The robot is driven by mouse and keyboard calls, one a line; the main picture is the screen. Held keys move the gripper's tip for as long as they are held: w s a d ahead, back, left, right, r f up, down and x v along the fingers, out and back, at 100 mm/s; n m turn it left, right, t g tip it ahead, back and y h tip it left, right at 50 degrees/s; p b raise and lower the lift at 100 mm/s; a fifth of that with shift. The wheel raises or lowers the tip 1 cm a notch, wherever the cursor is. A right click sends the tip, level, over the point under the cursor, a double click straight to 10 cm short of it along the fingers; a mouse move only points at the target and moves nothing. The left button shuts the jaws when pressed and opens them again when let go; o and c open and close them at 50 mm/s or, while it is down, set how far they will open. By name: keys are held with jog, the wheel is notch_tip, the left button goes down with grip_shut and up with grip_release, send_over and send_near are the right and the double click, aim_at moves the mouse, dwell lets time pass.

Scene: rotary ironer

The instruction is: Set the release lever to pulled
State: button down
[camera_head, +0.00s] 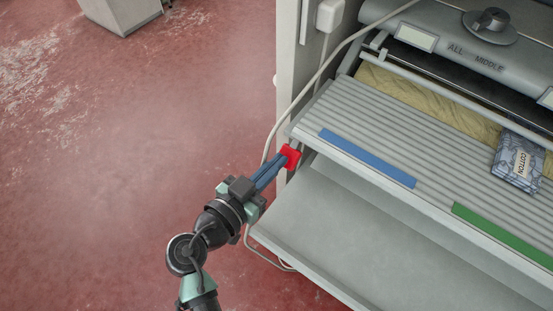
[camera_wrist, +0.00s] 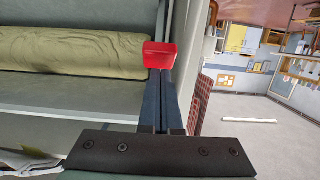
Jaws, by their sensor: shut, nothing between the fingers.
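The release lever shows as a red knob (camera_head: 291,156) at the left front corner of the ironer's slatted feed board. My gripper (camera_head: 281,163) is shut, with its blue fingers' tips right at the red knob. In the wrist view, the red knob (camera_wrist: 159,55) stands just beyond the tips of my gripper (camera_wrist: 163,73), and nothing shows between the fingers. The tips look touching or nearly touching the knob; I cannot tell which. The lever's shaft is mostly hidden behind the fingers.
A grey tray (camera_head: 370,235) lies below. A pale cable (camera_head: 315,82) runs down beside the machine. The red floor at left is open.

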jog(key=shift+w+f+t+b, duration=0.1)
jog(key=shift+f+t+b, duration=0.2)
jog(key=shift+f+b, duration=0.6)
jog(key=shift+d+b, duration=0.15)
jog(key=shift+b, duration=0.7)
